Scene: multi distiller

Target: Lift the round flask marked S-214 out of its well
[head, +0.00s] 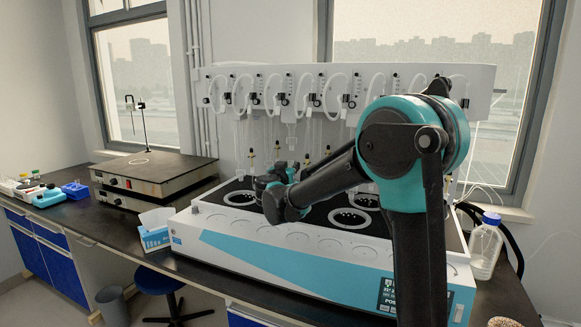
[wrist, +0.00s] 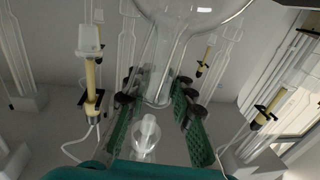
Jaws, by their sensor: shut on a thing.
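A clear glass round flask (wrist: 195,12) fills the top of the wrist view, with its neck running down between the fingers. My gripper (wrist: 158,88), with green pads and dark fingertips, is closed around that neck. In the head view my gripper (head: 272,193) is over the left middle of the distiller's black top, and the flask is hidden behind it and my arm. No S-214 mark can be read. The well under the flask is hidden, so I cannot tell whether the flask is seated or raised. A small clear glass part (wrist: 145,133) shows below the neck in the wrist view.
The white and teal distiller (head: 285,262) has other round wells (head: 349,218) beside my gripper. Glass tubes and yellow-jointed fittings (wrist: 92,80) stand close on both sides. A rack with hoses (head: 290,90) is behind. A plastic bottle (head: 485,246) stands at right.

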